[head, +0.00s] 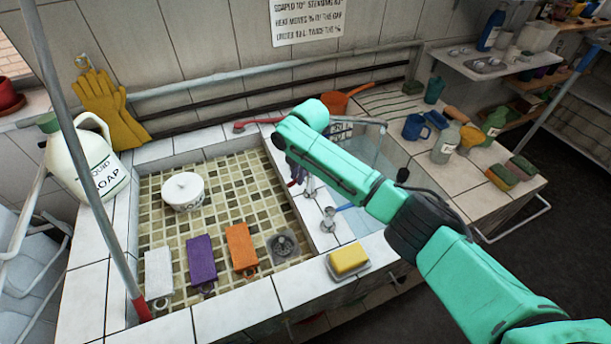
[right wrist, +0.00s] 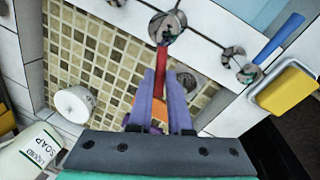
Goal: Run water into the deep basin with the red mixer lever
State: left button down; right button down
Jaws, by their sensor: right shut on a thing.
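My right gripper (head: 296,166) is over the divider between the two basins, mostly hidden behind my own forearm. In the right wrist view its purple fingers (right wrist: 164,92) are closed around the free end of the red lever (right wrist: 162,60). That lever joins a round chrome mixer body (right wrist: 166,27); a bit of the red lever (head: 291,183) also shows in the head view. A second chrome mixer has a blue lever (head: 344,207). The deep basin (head: 378,160) is right of the divider, partly covered by my arm; I cannot tell whether water runs. My left gripper is out of view.
The shallow tiled basin (head: 222,172) holds a white round pot (head: 183,191), a drain and coloured cloths. A yellow sponge (head: 348,259) lies on the front ledge. A soap jug (head: 85,160) stands at left. Cups and bottles crowd the right counter, with a blue mug (head: 415,127).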

jog(key=shift+w+r, duration=0.1)
jog(key=shift+r, duration=0.1)
jog(key=c, duration=1.1)
grip_release()
jog(key=shift+o, duration=1.3)
jog(key=shift+f, duration=0.1)
notch_tip(320, 180, up, 14)
jog(key=s+d+b, duration=0.1)
jog(key=s+b, duration=0.1)
jog(key=shift+s+d+r+b, duration=0.2)
jog(key=shift+s+d+b, duration=0.05)
jog(key=shift+d+b, duration=0.1)
